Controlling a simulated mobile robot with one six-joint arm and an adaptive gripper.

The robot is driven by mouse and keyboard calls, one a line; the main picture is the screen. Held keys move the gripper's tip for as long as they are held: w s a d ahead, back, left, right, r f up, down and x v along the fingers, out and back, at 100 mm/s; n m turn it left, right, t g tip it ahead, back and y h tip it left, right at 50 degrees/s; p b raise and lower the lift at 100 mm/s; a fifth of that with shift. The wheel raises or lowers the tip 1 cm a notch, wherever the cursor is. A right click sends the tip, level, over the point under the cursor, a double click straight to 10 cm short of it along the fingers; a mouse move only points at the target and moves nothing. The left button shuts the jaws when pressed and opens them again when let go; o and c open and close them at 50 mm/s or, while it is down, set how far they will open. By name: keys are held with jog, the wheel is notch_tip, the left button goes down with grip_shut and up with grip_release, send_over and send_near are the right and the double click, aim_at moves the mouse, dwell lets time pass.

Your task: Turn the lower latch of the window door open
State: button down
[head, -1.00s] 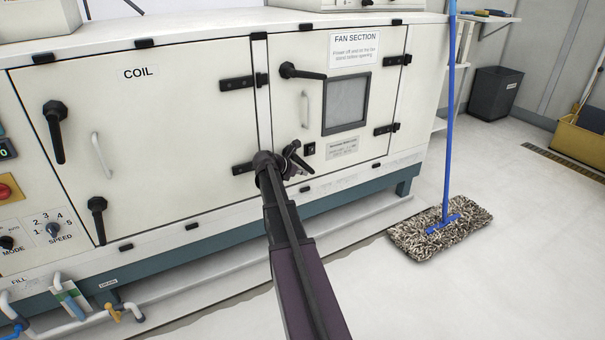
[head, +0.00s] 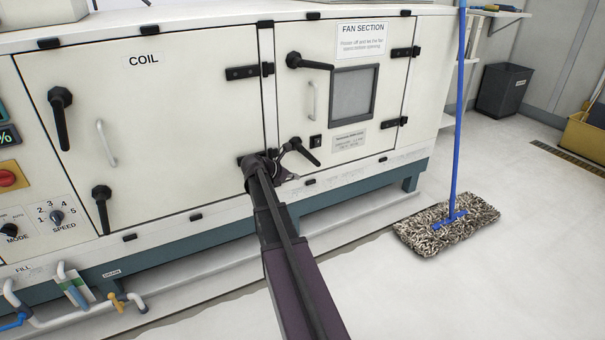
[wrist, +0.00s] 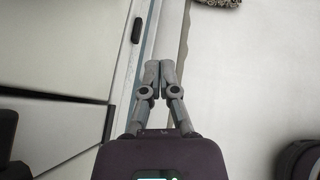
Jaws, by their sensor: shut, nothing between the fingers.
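The window door (head: 290,105) of the fan section is shut, with a dark-framed window (head: 353,92). Its lower latch (head: 309,157) is a black lever at the lower left of the door, slanting down to the right. Its pivot end is partly covered by my gripper. The upper latch (head: 310,62) is a similar black lever pointing right, slightly down. My gripper (head: 292,177) is just below and left of the lower latch; contact cannot be told. In the wrist view my gripper (wrist: 159,68) has its fingertips together and empty, with pale floor behind them.
The coil door (head: 170,120) is left of the window door, with black hinges between them. A mop (head: 447,225) stands on the floor to the right. A dark bin (head: 503,90) is at the back right.

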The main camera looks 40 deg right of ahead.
jog(key=a, duration=0.6)
jog(key=shift+w+a+r, duration=0.3)
jog(key=shift+r, duration=0.05)
